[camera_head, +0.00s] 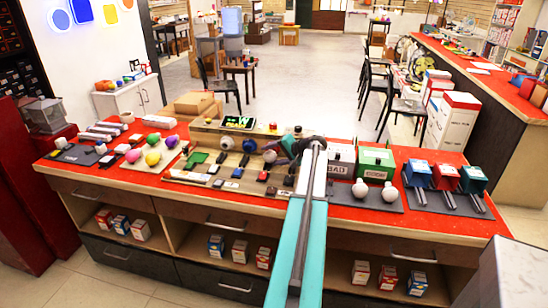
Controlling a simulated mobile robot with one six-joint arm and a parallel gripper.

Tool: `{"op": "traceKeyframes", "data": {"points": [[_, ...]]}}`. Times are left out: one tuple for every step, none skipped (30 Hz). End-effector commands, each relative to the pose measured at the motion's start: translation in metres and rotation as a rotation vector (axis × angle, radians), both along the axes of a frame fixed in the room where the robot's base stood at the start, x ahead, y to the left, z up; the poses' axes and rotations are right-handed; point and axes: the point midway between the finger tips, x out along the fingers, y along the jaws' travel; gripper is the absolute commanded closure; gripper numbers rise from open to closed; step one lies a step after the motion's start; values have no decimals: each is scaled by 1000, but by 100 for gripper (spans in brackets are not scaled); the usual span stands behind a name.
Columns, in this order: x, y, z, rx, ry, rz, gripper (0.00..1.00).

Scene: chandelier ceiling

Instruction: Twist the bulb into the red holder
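My gripper (283,150) is over the wooden test board in the middle of the bench, at the end of my teal and grey arm. It is small and dark, and its fingers are partly hidden, so I cannot tell whether it holds a bulb. Two white bulbs (360,189) lie on a dark mat in front of the green box. Colored bulbs, including a pink one (133,155) and a yellow one (152,157), sit on a pale board at the left.
The wooden board (205,176) carries round sockets and several switches. A green box (375,162) and a "BAD" box (340,168) stand right of my gripper. The red benchtop (425,222) is bare along its front right. Small cartons sit on shelves below.

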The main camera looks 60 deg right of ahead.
Motion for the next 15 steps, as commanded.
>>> {"op": "traceKeyframes", "data": {"points": [[6, 8, -10, 14, 8, 20, 33], [6, 8, -11, 14, 8, 20, 33], [6, 8, -11, 14, 9, 20, 33], [6, 8, -11, 13, 10, 20, 33], [6, 8, -12, 13, 10, 20, 33], [6, 8, -12, 12, 11, 20, 33], [6, 8, -12, 12, 11, 20, 33], [6, 8, -12, 11, 12, 20, 33], [6, 8, -12, 11, 12, 20, 33], [5, 8, -12, 11, 13, 20, 33], [5, 8, -12, 11, 13, 20, 33], [4, 8, -12, 10, 13, 21, 33], [4, 8, -12, 10, 14, 21, 33], [3, 8, -11, 10, 14, 20, 33], [1, 8, -10, 10, 14, 20, 33]]}}
